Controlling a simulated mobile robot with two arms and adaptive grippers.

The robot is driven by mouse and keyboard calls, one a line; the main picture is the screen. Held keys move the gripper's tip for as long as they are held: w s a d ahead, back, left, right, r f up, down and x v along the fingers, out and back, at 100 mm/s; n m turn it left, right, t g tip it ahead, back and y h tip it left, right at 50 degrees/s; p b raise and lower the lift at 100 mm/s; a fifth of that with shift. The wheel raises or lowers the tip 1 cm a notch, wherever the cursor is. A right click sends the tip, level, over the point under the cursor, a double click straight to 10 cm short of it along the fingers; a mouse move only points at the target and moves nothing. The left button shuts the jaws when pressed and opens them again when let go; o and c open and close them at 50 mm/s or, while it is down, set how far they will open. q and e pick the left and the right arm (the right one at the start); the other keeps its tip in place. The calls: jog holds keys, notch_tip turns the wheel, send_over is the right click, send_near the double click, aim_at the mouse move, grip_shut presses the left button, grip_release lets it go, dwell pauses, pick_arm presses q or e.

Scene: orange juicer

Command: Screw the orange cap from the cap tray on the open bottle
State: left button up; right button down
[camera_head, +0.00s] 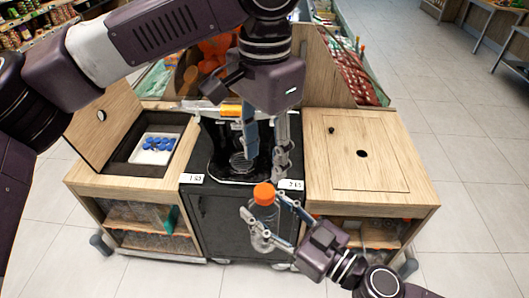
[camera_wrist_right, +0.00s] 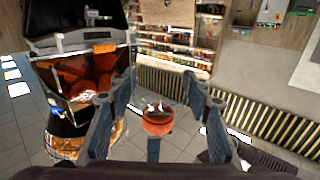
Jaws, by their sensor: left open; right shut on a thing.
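A clear bottle (camera_head: 263,217) with an orange cap (camera_head: 264,193) at its top is held upright in front of the dark middle cabinet. My right gripper (camera_head: 266,206) is shut on this bottle, one finger on each side of it below the cap. In the right wrist view the orange cap (camera_wrist_right: 157,122) shows between the fingers. I cannot tell how tightly the cap sits. My left gripper (camera_head: 266,153) is open, pointing down just above the cap and apart from it. The white cap tray (camera_head: 139,156) in the left counter opening shows only blue caps.
The juicer (camera_head: 222,150) stands behind my left gripper, partly hidden by it. A raised wooden lid (camera_head: 103,113) stands beside the tray opening. The right wooden counter top (camera_head: 375,150) is mostly clear. Shelves below hold clear bottles (camera_head: 140,215). Open floor lies in front.

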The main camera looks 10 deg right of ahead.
aim_at(264, 190)
pick_arm(q)
jog(key=shift+f, duration=4.05)
grip_shut()
jog(key=m, duration=0.5)
jog(key=shift+o, duration=0.8)
grip_release()
jog(key=shift+r, duration=0.15)
notch_tip(264, 190, up, 12)
